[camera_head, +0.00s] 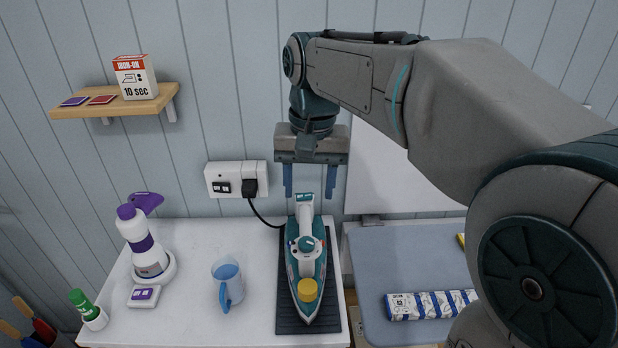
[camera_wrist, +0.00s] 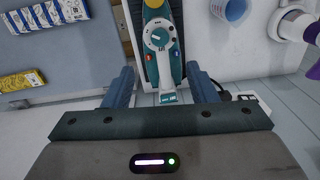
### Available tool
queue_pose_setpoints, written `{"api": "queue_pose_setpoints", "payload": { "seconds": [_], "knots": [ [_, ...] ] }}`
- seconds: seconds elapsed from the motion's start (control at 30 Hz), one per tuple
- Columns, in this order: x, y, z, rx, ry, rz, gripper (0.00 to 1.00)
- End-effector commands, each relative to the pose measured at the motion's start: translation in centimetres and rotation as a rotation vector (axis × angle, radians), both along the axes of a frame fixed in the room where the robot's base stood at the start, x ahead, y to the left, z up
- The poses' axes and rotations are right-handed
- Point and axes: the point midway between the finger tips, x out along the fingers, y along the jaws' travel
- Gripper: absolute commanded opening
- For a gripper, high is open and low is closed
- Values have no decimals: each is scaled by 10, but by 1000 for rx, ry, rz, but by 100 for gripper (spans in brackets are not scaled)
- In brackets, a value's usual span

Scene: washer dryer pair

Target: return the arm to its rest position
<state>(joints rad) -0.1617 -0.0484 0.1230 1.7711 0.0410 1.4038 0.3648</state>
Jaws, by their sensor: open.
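My gripper (camera_head: 310,182) hangs pointing down above the back of the white table, its two blue fingers apart with nothing between them. It also shows in the wrist view (camera_wrist: 162,92), with a finger on each side. My arm reaches in from the right in the head view. Below the fingers a teal and white iron (camera_head: 306,262) with a yellow cap rests on a dark mat (camera_head: 288,318). The iron also shows in the wrist view (camera_wrist: 161,45), beyond the fingertips. I cannot tell the exact gap between fingertips and iron handle.
A blue cup (camera_head: 228,280), a white and purple spray bottle (camera_head: 146,245) and a green-capped bottle (camera_head: 90,310) stand on the white table (camera_head: 190,320). A wall shelf (camera_head: 110,106) holds a box (camera_head: 135,78). A blue-grey ironing surface (camera_head: 400,260) with a striped pack (camera_head: 430,304) lies right.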

Motion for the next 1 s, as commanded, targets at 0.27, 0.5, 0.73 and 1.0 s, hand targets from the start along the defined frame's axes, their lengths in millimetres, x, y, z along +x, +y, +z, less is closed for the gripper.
{"api": "queue_pose_setpoints", "payload": {
  "seconds": [0.27,0.5,0.73,1.0],
  "knots": [
    [0,-1,9,0,0,0,52],
    [-2,-3,8,-1,-3,0,52],
    [-32,-40,-19,-11,-73,11,52],
    [-93,-95,-81,-33,-197,51,52]
  ]
}}
